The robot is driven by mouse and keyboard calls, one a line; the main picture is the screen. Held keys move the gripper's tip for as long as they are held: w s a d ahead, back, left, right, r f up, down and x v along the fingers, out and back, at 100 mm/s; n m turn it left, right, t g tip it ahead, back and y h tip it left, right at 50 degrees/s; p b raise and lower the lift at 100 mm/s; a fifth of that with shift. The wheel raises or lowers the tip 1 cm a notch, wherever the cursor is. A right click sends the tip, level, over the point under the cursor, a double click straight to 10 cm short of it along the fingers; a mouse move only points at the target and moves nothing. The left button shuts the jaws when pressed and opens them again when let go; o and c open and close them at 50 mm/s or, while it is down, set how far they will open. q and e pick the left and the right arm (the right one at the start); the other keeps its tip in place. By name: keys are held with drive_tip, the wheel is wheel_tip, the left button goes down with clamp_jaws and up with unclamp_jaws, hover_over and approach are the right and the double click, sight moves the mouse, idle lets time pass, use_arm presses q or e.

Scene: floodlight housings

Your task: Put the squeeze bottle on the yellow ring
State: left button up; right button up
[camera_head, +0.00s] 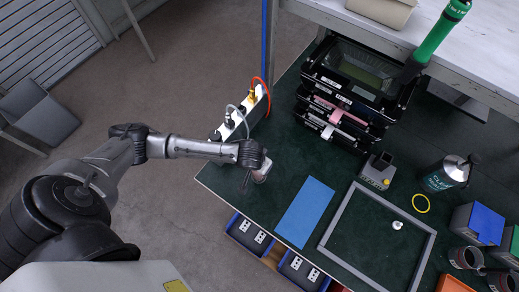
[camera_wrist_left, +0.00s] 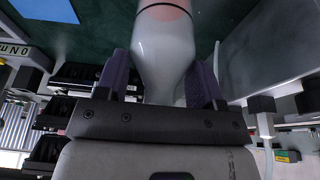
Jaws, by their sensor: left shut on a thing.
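My left gripper (camera_head: 259,168) is at the left edge of the green bench top, with its arm coming in from the left. In the left wrist view its two purple-lined fingers (camera_wrist_left: 160,85) are shut on a smooth whitish bottle (camera_wrist_left: 162,45) with a dark line and a pinkish area at the top of the picture. I take this for the squeeze bottle; in the head view only a small pale part (camera_head: 263,174) shows beside the gripper. The yellow ring (camera_head: 421,203) lies flat and empty on the bench at the right, well apart from the gripper. My right gripper is not in view.
A blue mat (camera_head: 305,212) and a grey frame (camera_head: 327,240) with a small white piece (camera_head: 397,225) lie between gripper and ring. A labelled can (camera_head: 445,176) and a grey block (camera_head: 378,170) stand near the ring. Black stacked trays (camera_head: 340,110) stand behind.

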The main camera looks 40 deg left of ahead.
use_arm(q)
drive_tip(key=shift+f, duration=1.4)
drive_tip(key=o, duration=1.5)
drive_tip(key=shift+f, duration=0.1)
